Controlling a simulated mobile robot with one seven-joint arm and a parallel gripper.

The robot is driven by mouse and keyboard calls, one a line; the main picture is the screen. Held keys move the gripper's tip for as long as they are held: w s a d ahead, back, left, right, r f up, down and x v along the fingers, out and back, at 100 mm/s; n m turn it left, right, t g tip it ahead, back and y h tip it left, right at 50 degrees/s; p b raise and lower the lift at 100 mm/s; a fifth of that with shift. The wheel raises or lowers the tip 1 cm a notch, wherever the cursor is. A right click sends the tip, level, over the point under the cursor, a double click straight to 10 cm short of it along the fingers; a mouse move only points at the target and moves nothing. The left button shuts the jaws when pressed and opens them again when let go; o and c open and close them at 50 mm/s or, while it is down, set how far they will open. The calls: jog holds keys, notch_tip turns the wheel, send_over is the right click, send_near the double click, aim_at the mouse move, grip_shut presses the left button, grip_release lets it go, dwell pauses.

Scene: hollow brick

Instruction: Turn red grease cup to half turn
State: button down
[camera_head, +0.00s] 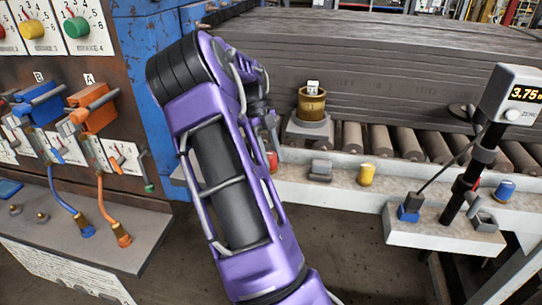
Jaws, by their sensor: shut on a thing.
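The red grease cup (272,161) is a small red cap at the left part of the pale ledge in front of the rollers, partly hidden by my purple arm. My gripper (269,146) points down over it, with its fingers at the cup's sides. The fingers are shut on the cup, though my wrist hides much of the grip. Any mark showing how far the cup is turned is too small to see.
A brass cylinder (312,104) is behind. A gauge stand with a display (516,95) is at the far right. Panels with knobs and levers are left.

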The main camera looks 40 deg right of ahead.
jog(key=c, duration=0.7)
grip_release()
jog(key=v, duration=1.7)
jog(key=shift+w+r, duration=0.15)
jog(key=shift+r, duration=0.05)
